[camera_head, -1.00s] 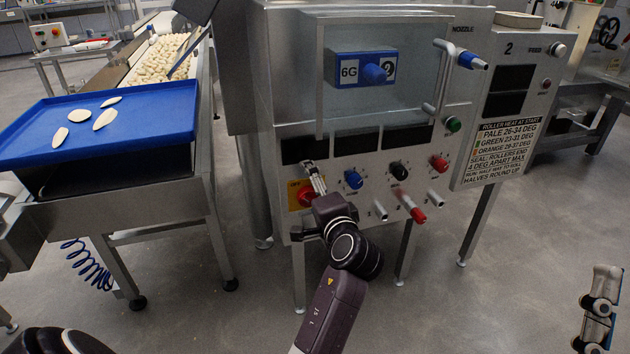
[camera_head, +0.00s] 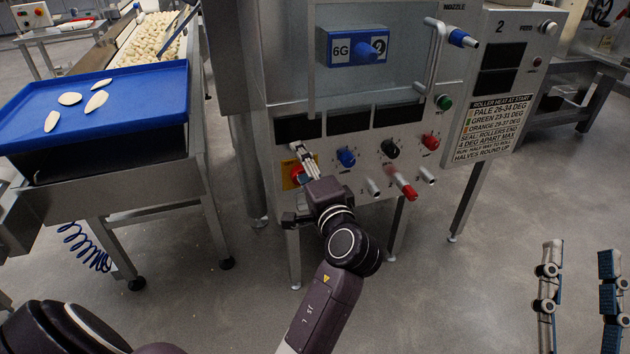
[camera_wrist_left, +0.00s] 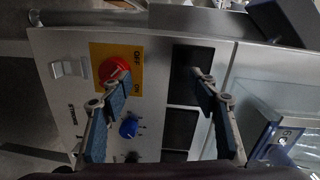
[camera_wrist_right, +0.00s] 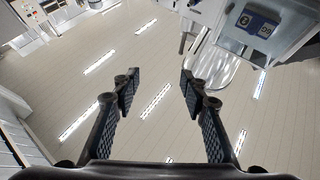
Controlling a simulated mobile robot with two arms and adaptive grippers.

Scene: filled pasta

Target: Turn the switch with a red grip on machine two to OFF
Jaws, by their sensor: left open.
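The switch with a red grip (camera_head: 297,174) sits on a yellow OFF/ON plate at the lower left of the front of machine two (camera_head: 285,75). In the left wrist view the red grip (camera_wrist_left: 108,70) is round and partly covered by one finger; which way it points I cannot tell. My left gripper (camera_head: 304,160) is in front of the switch, largely hiding it. In the left wrist view this gripper (camera_wrist_left: 160,82) is open, its fingers apart, with nothing held; contact with the grip is unclear. My right gripper (camera_head: 580,248) is open and empty at the lower right, away from the machine.
Right of the switch are a blue knob (camera_head: 346,158), a black knob (camera_head: 390,148), a red knob (camera_head: 431,141) and a red-tipped lever (camera_head: 408,191). A blue tray (camera_head: 150,95) with pasta pieces stands left. Floor is free at right (camera_head: 500,215).

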